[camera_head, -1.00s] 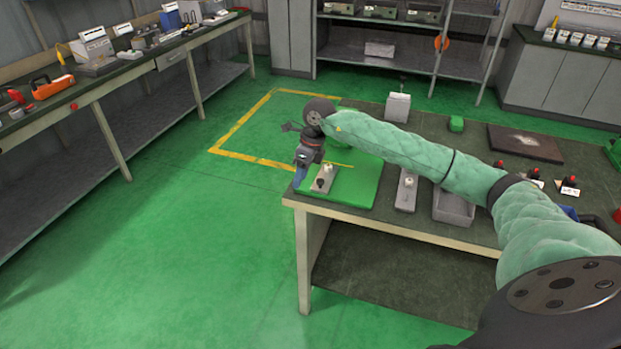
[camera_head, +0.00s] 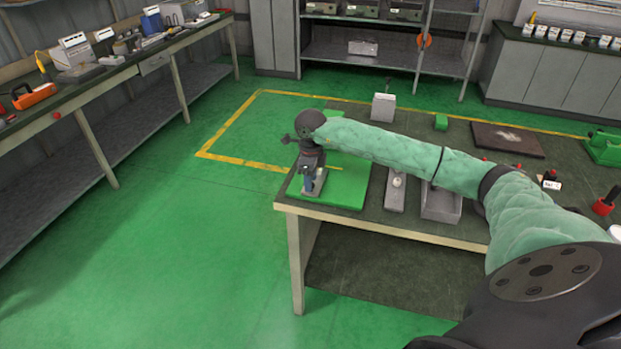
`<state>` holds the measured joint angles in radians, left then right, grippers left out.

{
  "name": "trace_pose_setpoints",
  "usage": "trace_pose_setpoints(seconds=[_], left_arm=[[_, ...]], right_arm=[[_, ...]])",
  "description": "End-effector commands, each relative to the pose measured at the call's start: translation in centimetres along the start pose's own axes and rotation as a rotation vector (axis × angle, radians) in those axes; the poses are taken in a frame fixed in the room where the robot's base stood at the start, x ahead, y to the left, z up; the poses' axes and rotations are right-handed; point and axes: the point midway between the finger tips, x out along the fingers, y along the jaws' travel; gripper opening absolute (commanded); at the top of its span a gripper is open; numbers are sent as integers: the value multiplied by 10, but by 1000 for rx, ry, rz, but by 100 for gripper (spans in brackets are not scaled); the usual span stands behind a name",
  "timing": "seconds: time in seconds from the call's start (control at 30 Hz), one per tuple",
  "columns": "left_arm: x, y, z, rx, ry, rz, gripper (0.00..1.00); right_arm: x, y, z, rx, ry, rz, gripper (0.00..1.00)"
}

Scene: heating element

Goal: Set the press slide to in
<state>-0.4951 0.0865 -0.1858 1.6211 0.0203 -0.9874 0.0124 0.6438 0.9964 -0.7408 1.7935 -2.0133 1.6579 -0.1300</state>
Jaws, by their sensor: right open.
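A green mat (camera_head: 346,188) lies on the left end of the dark workbench. A small grey fixture (camera_head: 320,184) sits on the mat and is mostly hidden by my right gripper. A second grey fixture with a pale knob (camera_head: 397,182) stands to the right, off the mat. Neither is clearly marked as the press slide, and its position cannot be read. My right gripper (camera_head: 308,188) is open and points down at the fixture on the mat. Its fingers are small and dark, and I cannot tell whether they touch it. My left gripper is out of view.
A grey tray (camera_head: 441,205) and a white box (camera_head: 383,107) stand on the workbench (camera_head: 385,218). A dark board (camera_head: 507,140) lies behind. Red-knobbed items are at the right. My right arm crosses above the bench. Green floor is clear on the left, before another bench (camera_head: 110,75).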

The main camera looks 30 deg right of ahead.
Motion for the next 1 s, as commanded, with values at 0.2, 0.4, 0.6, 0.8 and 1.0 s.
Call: trace_pose_setpoints(seconds=[0.2,0.4,0.6,0.8,1.0], left_arm=[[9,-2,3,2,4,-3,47],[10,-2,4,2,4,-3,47],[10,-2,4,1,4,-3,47],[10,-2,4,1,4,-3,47],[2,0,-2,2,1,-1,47]], right_arm=[[9,1,0,-1,0,1,43],[10,0,0,-1,-1,0,43],[10,0,0,0,-1,0,15],[10,0,0,0,-1,0,0],[12,-6,0,1,-1,-1,0]])
